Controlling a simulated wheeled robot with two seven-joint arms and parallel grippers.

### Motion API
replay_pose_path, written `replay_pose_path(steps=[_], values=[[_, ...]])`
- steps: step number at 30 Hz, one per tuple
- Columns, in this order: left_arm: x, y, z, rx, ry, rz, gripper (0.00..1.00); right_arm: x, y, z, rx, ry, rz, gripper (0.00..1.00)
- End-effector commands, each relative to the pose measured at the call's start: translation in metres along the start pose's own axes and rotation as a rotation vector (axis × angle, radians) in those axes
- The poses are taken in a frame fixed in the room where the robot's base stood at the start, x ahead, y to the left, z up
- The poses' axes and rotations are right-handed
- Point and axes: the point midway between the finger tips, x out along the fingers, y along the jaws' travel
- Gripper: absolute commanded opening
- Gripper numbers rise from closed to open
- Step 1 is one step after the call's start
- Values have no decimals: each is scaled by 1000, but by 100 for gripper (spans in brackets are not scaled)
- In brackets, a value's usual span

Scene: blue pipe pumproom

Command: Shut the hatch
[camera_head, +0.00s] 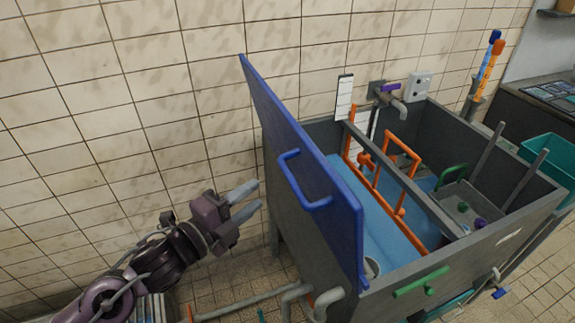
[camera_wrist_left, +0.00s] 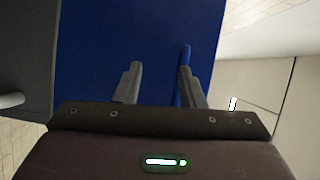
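The hatch (camera_head: 300,155) is a blue panel with a blue bar handle (camera_head: 302,182). It stands raised and tilted at the left side of a grey tank (camera_head: 450,245), so the tank's inside shows. My left gripper (camera_head: 246,200) is to the left of the hatch, fingers pointing toward it, apart and with nothing between them. In the left wrist view, the blue panel (camera_wrist_left: 150,45) fills the area ahead of the two grey fingers (camera_wrist_left: 157,85), with a blue bar close by the right finger. I cannot tell whether that finger touches it. My right gripper is not in view.
Inside the tank are orange pipework (camera_head: 375,185), a blue floor and a grey tray with rods (camera_head: 470,205). A tap with a purple handle (camera_head: 390,88) is on the tiled wall behind. Grey pipes (camera_head: 310,300) run low in front. A teal bin (camera_head: 552,155) is at right.

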Motion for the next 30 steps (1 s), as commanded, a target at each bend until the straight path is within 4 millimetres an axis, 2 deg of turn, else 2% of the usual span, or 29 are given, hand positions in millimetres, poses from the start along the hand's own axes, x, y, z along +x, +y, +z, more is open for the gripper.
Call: replay_pose_path(steps=[1,3,6,11,21,30], values=[[-4,-12,-17,38,37,-13,36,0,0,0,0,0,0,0],[-7,-23,-31,68,66,-28,36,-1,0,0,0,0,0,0],[-6,-30,-38,86,81,-38,36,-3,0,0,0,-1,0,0],[10,-35,-39,83,80,-43,36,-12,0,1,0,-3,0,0],[59,-35,-43,82,80,-40,36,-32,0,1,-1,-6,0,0],[69,-32,-44,84,81,-37,36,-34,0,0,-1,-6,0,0]])
